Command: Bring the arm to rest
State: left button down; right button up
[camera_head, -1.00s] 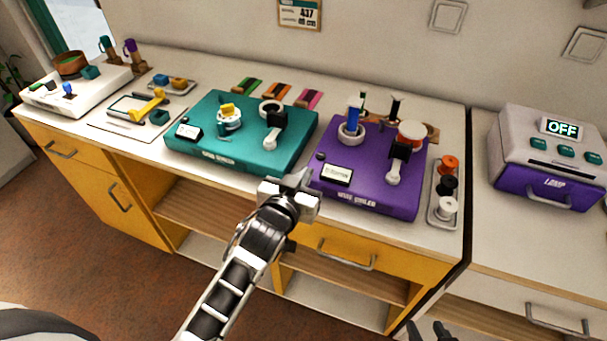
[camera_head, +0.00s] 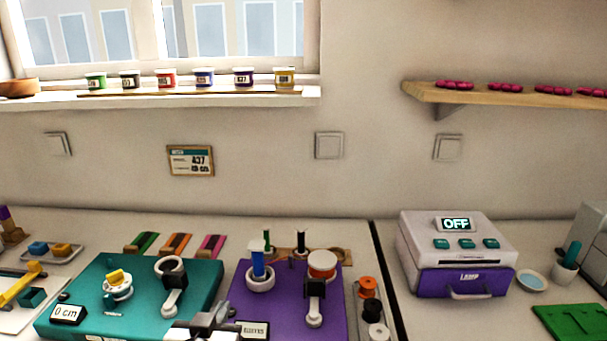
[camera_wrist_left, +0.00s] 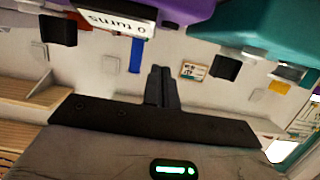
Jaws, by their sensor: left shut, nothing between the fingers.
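My left gripper (camera_head: 212,318) shows at the bottom of the head view, in front of the gap between the teal board and the purple board. Its fingers are shut together and empty; they also show in the left wrist view (camera_wrist_left: 160,85). The teal board (camera_head: 90,280) carries a display reading 0 cm, and the purple board (camera_head: 245,305) carries a dark lever (camera_head: 315,290) and a blue-topped spool post (camera_head: 257,262). My right gripper is not in view.
A purple and white lamp box (camera_head: 460,262) reading OFF stands to the right on the counter. A tray of spools (camera_head: 372,310) lies beside the purple board. Several jars line the window sill (camera_head: 200,98). A green board (camera_head: 570,320) lies at far right.

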pick_arm(q)
jog(key=r+v, duration=0.1)
jog(key=v, duration=0.6)
jog(key=s+f+m+g+h, duration=0.1)
jog(key=s+f+g, duration=0.1)
jog(key=s+f, duration=0.4)
jog(key=s+f+m+g+h, duration=0.1)
jog(key=s+f+g, duration=0.2)
jog(key=s+f, duration=0.4)
notch_tip(320, 180, down, 6)
jog(key=shift+d+f, duration=0.1)
jog(key=shift+d, duration=0.3)
